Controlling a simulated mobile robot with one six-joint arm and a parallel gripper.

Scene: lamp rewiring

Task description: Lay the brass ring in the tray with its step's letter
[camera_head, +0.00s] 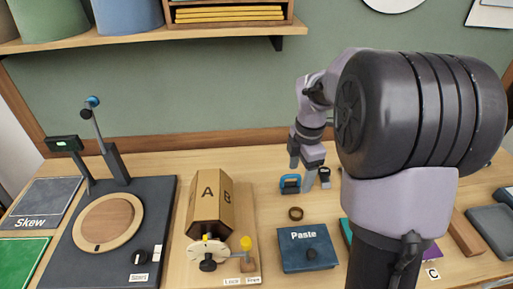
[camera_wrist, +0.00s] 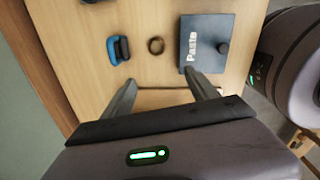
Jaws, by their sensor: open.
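My arm hides much of the bench there.
A blue-handled item (camera_head: 290,184) lies close to my gripper, behind the ring. Bare bench surrounds the ring.

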